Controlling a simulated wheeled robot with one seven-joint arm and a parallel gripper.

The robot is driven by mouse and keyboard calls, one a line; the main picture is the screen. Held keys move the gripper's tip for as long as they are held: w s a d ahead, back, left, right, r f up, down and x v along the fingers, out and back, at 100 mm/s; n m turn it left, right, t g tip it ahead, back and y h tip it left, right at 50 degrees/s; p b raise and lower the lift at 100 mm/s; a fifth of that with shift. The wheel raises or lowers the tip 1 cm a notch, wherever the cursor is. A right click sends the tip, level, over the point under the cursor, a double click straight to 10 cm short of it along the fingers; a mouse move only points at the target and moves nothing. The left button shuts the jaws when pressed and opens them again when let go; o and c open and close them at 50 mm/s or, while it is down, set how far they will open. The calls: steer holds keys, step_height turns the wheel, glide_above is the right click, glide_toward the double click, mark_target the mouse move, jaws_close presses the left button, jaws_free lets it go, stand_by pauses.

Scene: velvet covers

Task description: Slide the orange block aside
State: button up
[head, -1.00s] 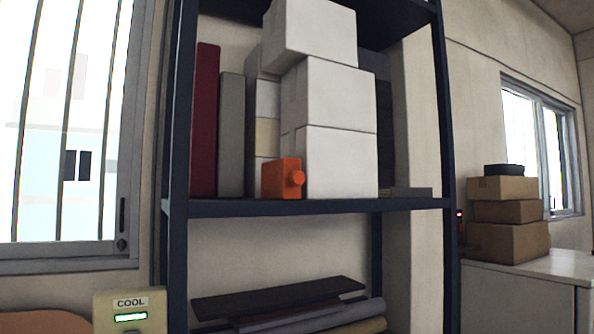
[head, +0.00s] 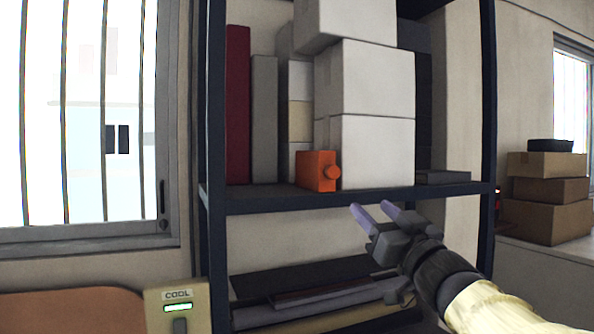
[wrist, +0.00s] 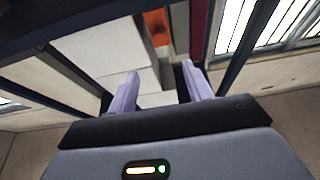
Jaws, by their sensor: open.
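The orange block (head: 317,171), with a round knob on its right side, stands on the shelf board (head: 262,199) near its front edge. It is just left of the lowest white box (head: 375,152) in a stack. It also shows at the top of the wrist view (wrist: 156,26), partly cut off by the frame. My gripper (head: 371,212) is open and empty, its two pale lilac fingers apart. In the head view it appears below the shelf board's front edge, right of the block and not touching it. In the wrist view the fingers (wrist: 160,77) point toward the shelf.
A dark red panel (head: 237,105) and a grey panel (head: 264,118) stand left of the block, with a small gap of bare shelf. Dark shelf posts (head: 216,150) bound both sides. Rolls and dark boards lie on the lower shelf. Cardboard boxes (head: 548,222) stand at the right.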

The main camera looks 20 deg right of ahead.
mark_target(335, 173)
steer(key=p+x, duration=0.9)
steer(key=x, duration=0.7)
steer(key=shift+w+r, duration=0.15)
steer(key=shift+w, duration=0.6)
steer(key=shift+c, duration=0.2)
steer(key=c, duration=1)
steer(key=shift+s, duration=0.1)
